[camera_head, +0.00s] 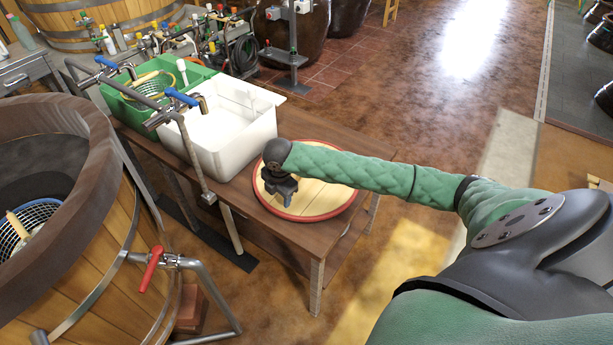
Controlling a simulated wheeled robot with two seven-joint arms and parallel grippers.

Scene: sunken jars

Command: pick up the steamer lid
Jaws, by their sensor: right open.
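The steamer lid (315,197) is a round, pale wooden disc with a red rim. It lies flat on the brown wooden table (240,206), to the right of the white basin. My right gripper (284,200) points down over the left part of the lid, and its arm reaches in from the right across the lid. The gripper is open, but its fingers are small and dark here. I cannot tell whether they touch the lid. The arm and gripper hide part of the lid's upper left. My left gripper is not in view.
A white basin (238,150) and a green crate (126,108) stand on the table, with metal taps over them. A large wooden vat (80,275) fills the lower left, with a red-handled valve (150,268). Bottles crowd the back. The floor (450,95) beyond the table is clear.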

